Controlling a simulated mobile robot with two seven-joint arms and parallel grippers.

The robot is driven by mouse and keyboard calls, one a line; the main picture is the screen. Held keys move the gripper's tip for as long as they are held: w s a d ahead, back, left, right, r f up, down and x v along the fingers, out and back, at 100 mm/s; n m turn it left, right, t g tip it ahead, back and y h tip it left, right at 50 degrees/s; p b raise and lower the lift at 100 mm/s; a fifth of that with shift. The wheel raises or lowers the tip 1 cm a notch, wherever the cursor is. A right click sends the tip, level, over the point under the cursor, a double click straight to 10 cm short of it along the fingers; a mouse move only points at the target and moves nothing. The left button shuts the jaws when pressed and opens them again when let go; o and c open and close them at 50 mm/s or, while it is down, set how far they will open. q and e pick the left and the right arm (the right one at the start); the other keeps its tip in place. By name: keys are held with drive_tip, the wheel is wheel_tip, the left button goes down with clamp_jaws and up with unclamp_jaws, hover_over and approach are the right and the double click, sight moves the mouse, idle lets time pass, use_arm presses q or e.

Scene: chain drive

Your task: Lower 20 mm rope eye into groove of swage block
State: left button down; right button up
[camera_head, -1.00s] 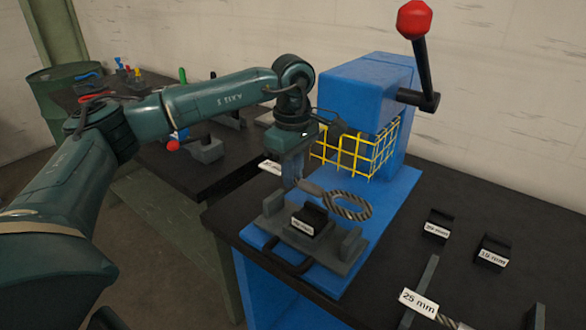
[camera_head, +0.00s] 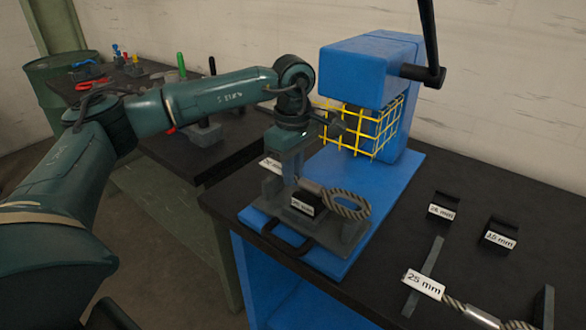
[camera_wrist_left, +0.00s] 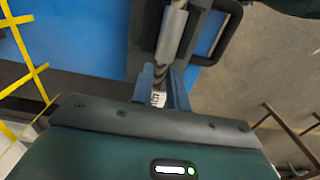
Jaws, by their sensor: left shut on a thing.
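My left gripper (camera_head: 291,180) points down at the press and is shut on the rope's tail end; the fingers also show in the left wrist view (camera_wrist_left: 161,88). The grey steel rope eye (camera_head: 350,206) sticks out to the right, its loop lying roughly level. Its metal sleeve (camera_head: 313,187) is just over the black swage block (camera_head: 312,197), whose white label is too blurred to read. In the left wrist view the sleeve (camera_wrist_left: 170,38) lies along the block. I cannot tell whether it touches the groove bottom. My right gripper is not in view.
The block sits in a grey holder (camera_head: 352,238) on the blue press base (camera_head: 385,195). A yellow guard (camera_head: 375,130) stands behind. Two labelled black blocks (camera_head: 443,206) (camera_head: 499,234) and another rope (camera_head: 475,314) tagged 25 mm lie right.

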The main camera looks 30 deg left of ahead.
use_arm(q)
drive_tip(key=shift+f+b, duration=0.4)
drive_tip(key=shift+f, duration=0.2)
drive_tip(key=c, duration=1.3)
unclamp_jaws()
drive_tip(key=shift+r, duration=0.2)
wheel_tip(320, 180, up, 13)
